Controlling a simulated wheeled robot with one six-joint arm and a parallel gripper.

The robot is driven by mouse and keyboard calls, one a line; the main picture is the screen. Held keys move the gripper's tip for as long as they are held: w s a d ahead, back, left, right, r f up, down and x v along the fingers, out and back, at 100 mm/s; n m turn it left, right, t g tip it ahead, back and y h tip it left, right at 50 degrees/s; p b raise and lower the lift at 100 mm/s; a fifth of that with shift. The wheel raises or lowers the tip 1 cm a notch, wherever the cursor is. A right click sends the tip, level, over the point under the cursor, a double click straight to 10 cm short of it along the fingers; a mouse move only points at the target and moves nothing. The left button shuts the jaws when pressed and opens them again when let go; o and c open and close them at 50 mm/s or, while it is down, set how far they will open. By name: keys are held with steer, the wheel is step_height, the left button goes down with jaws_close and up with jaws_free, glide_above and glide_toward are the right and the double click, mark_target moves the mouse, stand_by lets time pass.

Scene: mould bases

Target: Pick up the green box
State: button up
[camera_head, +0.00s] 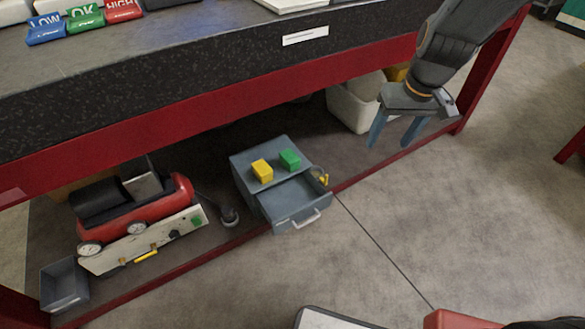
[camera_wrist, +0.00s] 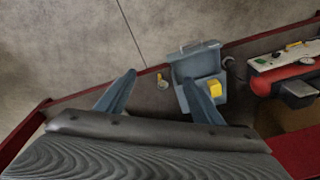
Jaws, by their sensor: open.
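The green box (camera_head: 290,160) sits on top of a small grey drawer cabinet (camera_head: 243,168), close beside a yellow box (camera_head: 262,171) on its left. My gripper (camera_head: 393,142) is open and empty, pointing down in front of the bench, to the right of the cabinet and apart from it. In the wrist view my gripper's fingers (camera_wrist: 158,78) are spread wide. The yellow box shows there (camera_wrist: 215,88), but I cannot make out the green box, which seems hidden behind a finger.
The cabinet's drawer (camera_head: 293,202) is pulled open and looks empty. A red bench frame (camera_head: 200,120) overhangs the lower shelf. A red compressor (camera_head: 135,212) and grey bin (camera_head: 64,285) stand left. A white bin (camera_head: 352,108) stands behind my gripper.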

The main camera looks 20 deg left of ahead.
steer(key=w+a+f+n+y+b, duration=0.1)
steer(key=w+a+f+n+b, duration=0.1)
steer(key=w+a+f+b, duration=0.45)
steer(key=w+a+f+n+b, duration=0.2)
steer(key=w+a+f, duration=0.2)
steer(key=a+f, duration=0.6)
steer(key=n+t+y+b, duration=0.1)
steer(key=n+b, duration=0.1)
steer(key=b, duration=0.4)
glide_above(290, 157)
steer(key=s+d, duration=0.1)
steer(key=d, duration=0.1)
step_height(290, 157, down, 11)
steer(key=shift+s+a+r, duration=0.1)
steer(key=b+x, duration=0.1)
steer(key=x, duration=0.6)
steer(key=shift+f+b, duration=0.3)
steer(key=shift+b, duration=0.05)
steer(key=shift+r, duration=0.1)
steer(key=c, duration=1.2)
